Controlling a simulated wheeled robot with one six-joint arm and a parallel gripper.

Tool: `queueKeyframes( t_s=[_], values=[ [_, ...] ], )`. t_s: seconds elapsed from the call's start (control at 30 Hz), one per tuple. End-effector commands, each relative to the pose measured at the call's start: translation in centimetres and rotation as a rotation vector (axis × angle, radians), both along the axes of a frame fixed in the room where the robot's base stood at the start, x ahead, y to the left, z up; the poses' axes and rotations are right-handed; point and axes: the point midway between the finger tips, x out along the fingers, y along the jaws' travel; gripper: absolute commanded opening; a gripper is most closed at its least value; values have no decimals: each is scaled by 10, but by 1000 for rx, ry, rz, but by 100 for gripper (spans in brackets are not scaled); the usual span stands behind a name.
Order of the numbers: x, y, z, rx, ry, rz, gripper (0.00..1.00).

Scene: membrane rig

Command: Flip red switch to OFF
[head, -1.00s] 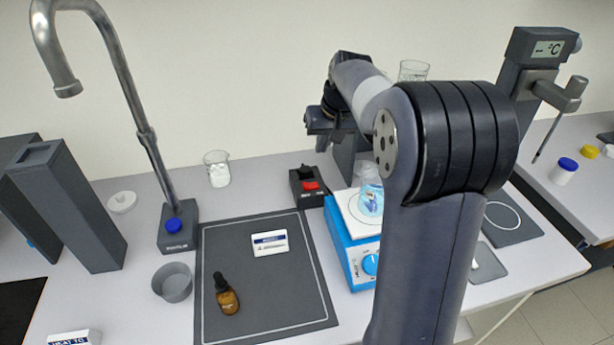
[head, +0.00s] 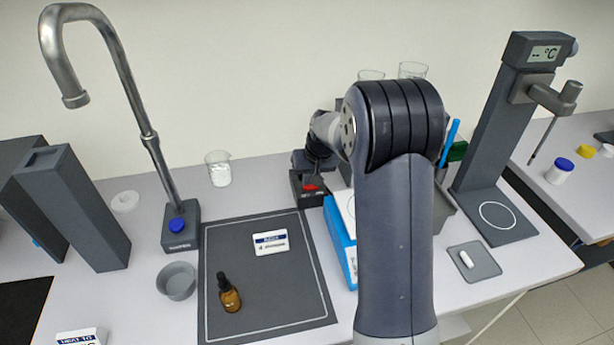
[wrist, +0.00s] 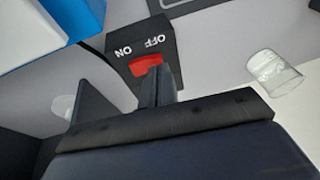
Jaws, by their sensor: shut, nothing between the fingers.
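The red switch (head: 312,188) sits on a small black box (head: 300,197) near the back of the bench, left of the blue device. In the wrist view the red rocker (wrist: 148,64) lies across the box (wrist: 148,38), whose top has white ON and OFF lettering. My gripper (wrist: 156,72) is shut and empty. Its fingertips are at the red rocker and cover part of it; I cannot tell if they touch. In the head view my gripper (head: 308,178) is down at the switch box, mostly hidden by my arm.
A blue-and-white device (head: 340,240) stands right beside the switch box, partly behind my arm. A glass beaker (head: 218,168) is to the left. A grey mat (head: 225,320) with a dropper bottle (head: 229,293) and label card (head: 270,242) lies in front. A tall faucet (head: 150,140) stands left.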

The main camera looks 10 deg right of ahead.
Motion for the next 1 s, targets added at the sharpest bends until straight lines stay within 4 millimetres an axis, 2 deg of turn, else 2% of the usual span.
queueKeyframes(
  t_s=[0.13, 0.5, 0.73, 1.0],
  values=[
    [0, 3, -6, 0, 0, 0, 0],
    [0, 4, -8, -3, 0, 0, 0],
    [-1, 11, -16, -90, 4, 5, 0],
    [-1, 9, -15, -94, 3, -1, 0]
  ],
)
